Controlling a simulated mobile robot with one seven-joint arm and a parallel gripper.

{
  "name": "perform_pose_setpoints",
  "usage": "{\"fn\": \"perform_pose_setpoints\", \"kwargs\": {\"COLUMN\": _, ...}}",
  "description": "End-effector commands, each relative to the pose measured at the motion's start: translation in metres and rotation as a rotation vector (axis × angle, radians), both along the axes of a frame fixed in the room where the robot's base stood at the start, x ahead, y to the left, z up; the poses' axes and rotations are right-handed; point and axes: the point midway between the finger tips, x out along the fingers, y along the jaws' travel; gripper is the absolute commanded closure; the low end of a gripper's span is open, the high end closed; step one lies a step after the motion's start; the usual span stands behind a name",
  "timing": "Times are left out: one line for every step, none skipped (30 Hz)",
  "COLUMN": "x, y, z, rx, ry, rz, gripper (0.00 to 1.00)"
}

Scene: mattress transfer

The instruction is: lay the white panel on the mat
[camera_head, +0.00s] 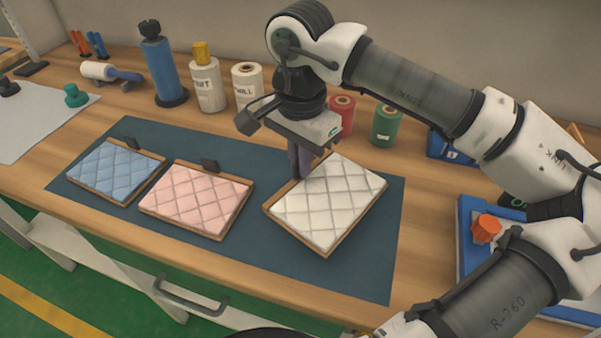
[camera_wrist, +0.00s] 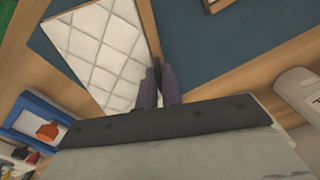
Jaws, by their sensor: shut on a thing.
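The white quilted panel (camera_head: 330,203) with a wooden edge is at the right part of the dark blue mat (camera_head: 365,265), turned at an angle to the other panels. My gripper (camera_head: 301,168) is shut on its far edge. In the wrist view the fingers (camera_wrist: 158,90) meet at the edge of the white panel (camera_wrist: 105,55). I cannot tell whether the panel rests flat on the mat or is held just above it. A blue panel (camera_head: 116,171) and a pink panel (camera_head: 196,199) lie on the mat to the left, each with a small dark tab at its far edge.
A blue bottle (camera_head: 163,70), white containers (camera_head: 207,85), and red (camera_head: 341,115) and green (camera_head: 386,126) spools stand behind the mat. A blue tray (camera_head: 470,245) with an orange object (camera_head: 486,229) is at right. Bare mat shows in front of the panels.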

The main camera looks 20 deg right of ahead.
Motion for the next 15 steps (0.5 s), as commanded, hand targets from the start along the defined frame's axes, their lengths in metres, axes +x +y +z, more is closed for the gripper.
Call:
{"fn": "perform_pose_setpoints", "kwargs": {"x": -0.001, "y": 0.0, "z": -0.004, "rx": 0.0, "ry": 0.001, "rz": 0.0, "gripper": 1.0}}
{"fn": "perform_pose_setpoints", "kwargs": {"x": -0.001, "y": 0.0, "z": -0.008, "rx": 0.001, "ry": 0.002, "rz": 0.001, "gripper": 1.0}}
{"fn": "perform_pose_setpoints", "kwargs": {"x": -0.001, "y": 0.0, "z": -0.014, "rx": 0.001, "ry": 0.003, "rz": 0.002, "gripper": 1.0}}
{"fn": "perform_pose_setpoints", "kwargs": {"x": -0.001, "y": 0.0, "z": -0.019, "rx": 0.001, "ry": 0.003, "rz": 0.001, "gripper": 1.0}}
{"fn": "perform_pose_setpoints", "kwargs": {"x": -0.001, "y": 0.0, "z": -0.023, "rx": 0.002, "ry": 0.002, "rz": 0.001, "gripper": 1.0}}
{"fn": "perform_pose_setpoints", "kwargs": {"x": -0.001, "y": 0.0, "z": -0.03, "rx": 0.001, "ry": 0.003, "rz": 0.001, "gripper": 1.0}}
{"fn": "perform_pose_setpoints", "kwargs": {"x": -0.001, "y": 0.0, "z": -0.034, "rx": 0.001, "ry": 0.003, "rz": 0.001, "gripper": 1.0}}
{"fn": "perform_pose_setpoints", "kwargs": {"x": -0.001, "y": 0.0, "z": -0.037, "rx": 0.001, "ry": 0.002, "rz": 0.001, "gripper": 1.0}}
{"fn": "perform_pose_setpoints", "kwargs": {"x": -0.001, "y": 0.0, "z": -0.039, "rx": 0.0, "ry": 0.001, "rz": 0.001, "gripper": 1.0}}
{"fn": "perform_pose_setpoints", "kwargs": {"x": -0.001, "y": 0.0, "z": -0.04, "rx": 0.0, "ry": 0.001, "rz": 0.001, "gripper": 1.0}}
{"fn": "perform_pose_setpoints", "kwargs": {"x": -0.001, "y": 0.0, "z": -0.04, "rx": 0.001, "ry": 0.001, "rz": 0.0, "gripper": 1.0}}
{"fn": "perform_pose_setpoints", "kwargs": {"x": 0.0, "y": 0.0, "z": -0.039, "rx": 0.0, "ry": 0.0, "rz": 0.0, "gripper": 1.0}}
{"fn": "perform_pose_setpoints", "kwargs": {"x": 0.0, "y": 0.0, "z": -0.039, "rx": 0.0, "ry": 0.0, "rz": 0.0, "gripper": 1.0}}
{"fn": "perform_pose_setpoints", "kwargs": {"x": 0.0, "y": 0.0, "z": -0.039, "rx": 0.0, "ry": 0.0, "rz": 0.0, "gripper": 1.0}}
{"fn": "perform_pose_setpoints", "kwargs": {"x": 0.0, "y": 0.0, "z": -0.039, "rx": 0.0, "ry": 0.0, "rz": 0.0, "gripper": 1.0}}
